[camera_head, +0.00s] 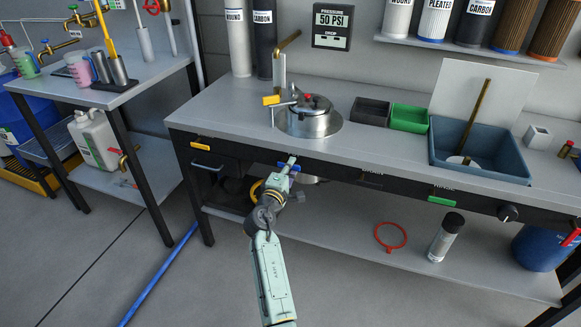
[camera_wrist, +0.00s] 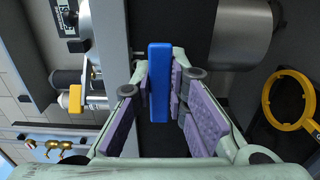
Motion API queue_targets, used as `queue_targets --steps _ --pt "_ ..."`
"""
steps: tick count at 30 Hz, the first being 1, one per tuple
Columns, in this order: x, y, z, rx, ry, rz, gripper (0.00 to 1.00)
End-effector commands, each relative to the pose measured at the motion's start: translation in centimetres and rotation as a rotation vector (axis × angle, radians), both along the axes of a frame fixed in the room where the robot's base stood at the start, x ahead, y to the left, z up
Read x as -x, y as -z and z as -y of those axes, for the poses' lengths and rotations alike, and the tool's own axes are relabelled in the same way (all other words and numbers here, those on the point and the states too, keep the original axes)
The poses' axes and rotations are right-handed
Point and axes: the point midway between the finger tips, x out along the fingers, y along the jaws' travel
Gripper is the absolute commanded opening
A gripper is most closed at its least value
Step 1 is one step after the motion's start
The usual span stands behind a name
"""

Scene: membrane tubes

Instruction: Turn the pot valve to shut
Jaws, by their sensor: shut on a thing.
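A blue lever handle (camera_wrist: 159,82) stands between the finger pads of my gripper (camera_wrist: 158,100) in the wrist view. My gripper is shut on it. In the head view my gripper (camera_head: 287,170) is at the bench's front edge, below the steel pot (camera_head: 310,121) set into the worktop. Only a little blue shows around the gripper there. The valve body behind the handle is hidden by the fingers. A steel cylinder (camera_wrist: 240,38), seemingly the pot's lower part, is beside the fingers in the wrist view.
A yellow lever (camera_head: 271,100) sits left of the pot. A yellow ring (camera_wrist: 290,100) is close to the fingers in the wrist view. The bench (camera_head: 235,137) has a dark front edge above my arm. A red ring (camera_head: 390,237) lies on the lower shelf.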

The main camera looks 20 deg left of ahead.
Motion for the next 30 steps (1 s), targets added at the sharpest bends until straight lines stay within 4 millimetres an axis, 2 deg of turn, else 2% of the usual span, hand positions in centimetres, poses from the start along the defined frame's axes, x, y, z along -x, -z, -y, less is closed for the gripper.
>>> queue_targets --steps 2,3,12,24,30 --pt "0.02 -0.09 -0.11 0.002 -0.002 0.002 0.0" --pt "0.01 -0.1 -0.11 0.002 -0.002 0.002 0.16" --pt "0.01 -0.06 -0.06 0.0 -0.001 0.001 0.35" --pt "-0.01 0.02 -0.01 -0.006 0.0 0.001 0.35" --pt "0.02 0.89 -0.1 -0.14 -0.001 0.006 0.35"
